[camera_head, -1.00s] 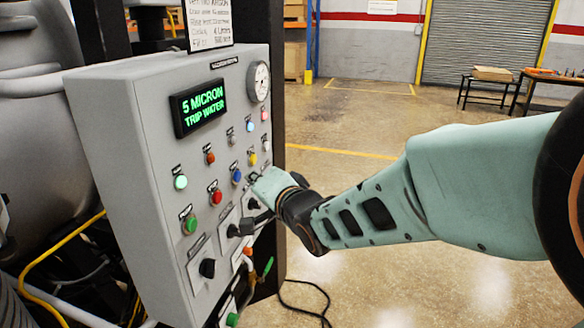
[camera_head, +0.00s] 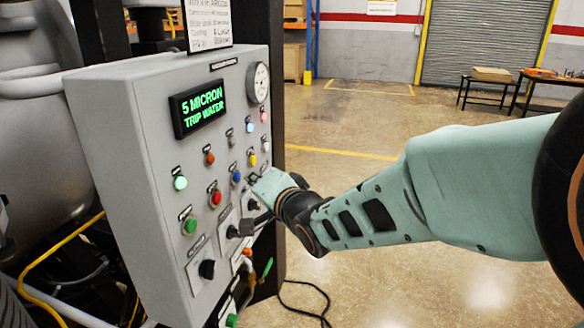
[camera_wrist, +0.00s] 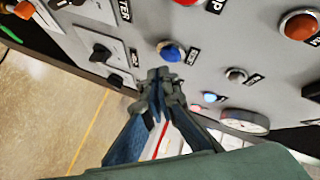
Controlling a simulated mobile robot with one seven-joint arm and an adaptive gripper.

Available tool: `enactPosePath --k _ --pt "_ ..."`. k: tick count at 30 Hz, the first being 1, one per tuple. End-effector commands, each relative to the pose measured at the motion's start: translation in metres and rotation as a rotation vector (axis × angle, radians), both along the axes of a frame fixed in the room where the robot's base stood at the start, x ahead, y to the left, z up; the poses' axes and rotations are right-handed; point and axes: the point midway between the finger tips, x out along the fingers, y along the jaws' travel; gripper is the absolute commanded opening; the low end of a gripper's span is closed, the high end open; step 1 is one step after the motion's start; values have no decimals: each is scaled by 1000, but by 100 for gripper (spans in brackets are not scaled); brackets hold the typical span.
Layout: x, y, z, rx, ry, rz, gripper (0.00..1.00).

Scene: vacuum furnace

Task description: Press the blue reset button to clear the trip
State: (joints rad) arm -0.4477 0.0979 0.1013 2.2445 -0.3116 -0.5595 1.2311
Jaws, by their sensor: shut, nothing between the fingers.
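The blue button (camera_head: 236,177) sits on the front of a grey control panel (camera_head: 130,130), in the lower middle rows. The panel's display (camera_head: 199,107) reads "5 MICRON TRIP WATER" in green. My gripper (camera_head: 254,180) is near the panel face, just right of the blue button in the head view. In the wrist view the blue button (camera_wrist: 172,52) shows just beyond my closed fingertips (camera_wrist: 160,76). The fingers are shut and empty. I cannot tell whether they touch the button or the panel.
A red button (camera_head: 215,197), a yellow one (camera_head: 252,159) and a green one (camera_head: 189,225) are near the blue one. A black selector knob (camera_head: 207,269) and a dial gauge (camera_head: 258,82) are also on the panel.

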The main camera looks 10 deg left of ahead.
Motion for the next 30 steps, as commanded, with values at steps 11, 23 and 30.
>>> enactPosePath --k 11,23,30 --pt "0 6 -1 1 -1 1 0" --pt "1 9 0 0 0 0 0" --pt "1 11 0 0 0 0 0"
